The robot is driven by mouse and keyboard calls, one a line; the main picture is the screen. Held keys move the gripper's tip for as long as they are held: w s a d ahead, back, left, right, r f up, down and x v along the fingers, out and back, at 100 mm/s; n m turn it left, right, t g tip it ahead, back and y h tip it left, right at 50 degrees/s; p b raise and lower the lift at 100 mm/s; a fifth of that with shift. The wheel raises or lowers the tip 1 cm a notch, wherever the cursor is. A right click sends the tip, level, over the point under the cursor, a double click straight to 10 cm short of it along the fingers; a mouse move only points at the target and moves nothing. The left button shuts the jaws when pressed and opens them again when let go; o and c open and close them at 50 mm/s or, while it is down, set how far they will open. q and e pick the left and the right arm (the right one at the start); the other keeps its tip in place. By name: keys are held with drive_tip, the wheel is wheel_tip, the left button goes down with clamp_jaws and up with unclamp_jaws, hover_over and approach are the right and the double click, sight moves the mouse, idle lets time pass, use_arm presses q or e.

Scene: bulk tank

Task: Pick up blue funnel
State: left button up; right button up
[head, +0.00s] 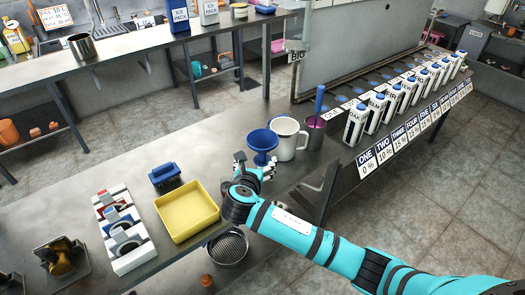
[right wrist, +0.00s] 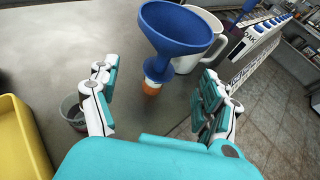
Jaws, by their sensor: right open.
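My right gripper (head: 254,172) is at the near side of the funnel. In the wrist view my right gripper (right wrist: 155,95) is open, with its fingers spread to either side and the funnel just beyond them, apart from the fingers. My left gripper is not in view.
The white pitcher (head: 287,138) stands close behind the funnel, to its right. A yellow tray (head: 187,210) and a blue brush (head: 164,174) lie to the left. A round strainer (head: 228,248) is near the front edge.

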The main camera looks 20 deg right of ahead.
sight(262, 153)
drive_tip(key=x, duration=0.2)
drive_tip(key=shift+w+d+f, duration=0.15)
drive_tip(key=shift+w+f, duration=0.05)
drive_tip(key=shift+w, duration=0.1)
drive_tip(key=w+d, duration=0.2)
drive_tip(key=w, duration=0.1)
drive_tip(key=shift+w+d+f+p, duration=0.15)
drive_tip(key=shift+d+f+p, duration=0.1)
drive_tip(key=shift+f+p, duration=0.15)
drive_tip(key=shift+w+d+f, duration=0.15)
drive_tip(key=shift+w+f, duration=0.1)
drive_tip(key=shift+w, duration=0.25)
clamp_jaws()
drive_tip(key=shift+r, duration=0.1)
